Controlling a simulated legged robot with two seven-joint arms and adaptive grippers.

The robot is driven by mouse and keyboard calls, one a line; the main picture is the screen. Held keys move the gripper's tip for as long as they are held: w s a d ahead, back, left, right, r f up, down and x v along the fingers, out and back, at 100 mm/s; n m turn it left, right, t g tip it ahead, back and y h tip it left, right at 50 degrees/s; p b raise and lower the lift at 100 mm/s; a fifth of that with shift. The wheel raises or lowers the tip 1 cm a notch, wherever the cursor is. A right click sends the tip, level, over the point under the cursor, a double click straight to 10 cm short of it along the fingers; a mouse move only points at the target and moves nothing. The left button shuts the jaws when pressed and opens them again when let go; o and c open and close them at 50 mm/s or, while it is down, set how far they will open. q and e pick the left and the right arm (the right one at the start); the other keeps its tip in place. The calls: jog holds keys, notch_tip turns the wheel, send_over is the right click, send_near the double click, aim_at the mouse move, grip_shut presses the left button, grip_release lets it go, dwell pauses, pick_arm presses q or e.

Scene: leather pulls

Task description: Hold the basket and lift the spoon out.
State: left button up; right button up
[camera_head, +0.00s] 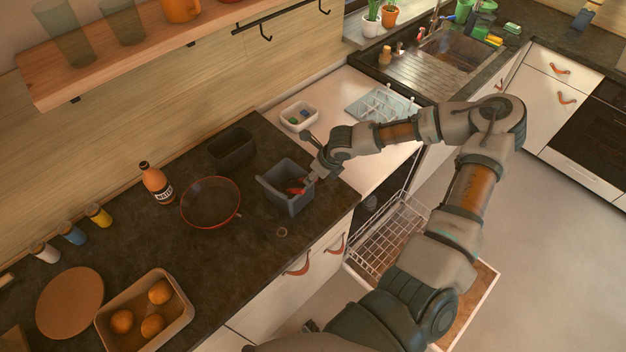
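A dark grey basket (275,196) stands on the dark counter near its front right corner. My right gripper (311,178) is at the basket's right rim, its fingers pointing down and left. The fingers are too small to tell whether they are open, shut or touching the rim. A small red piece (296,190) shows inside the basket beside the fingers; I cannot tell whether it is part of the spoon. A thin dark piece with a rounded end (306,137) sticks up behind the gripper; I cannot tell what it is. No spoon is clearly seen. My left gripper is not in view.
A black bin (232,147) stands behind the basket, and a red-rimmed pan (211,222) is to its left. A white tray (299,108) lies behind the gripper. A small ring (282,232) lies in front. An open dishwasher rack (385,240) is below right.

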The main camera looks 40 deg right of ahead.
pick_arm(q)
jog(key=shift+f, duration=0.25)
pick_arm(e)
jog(key=shift+x, duration=0.95)
jog(key=shift+d, duration=0.1)
grip_shut()
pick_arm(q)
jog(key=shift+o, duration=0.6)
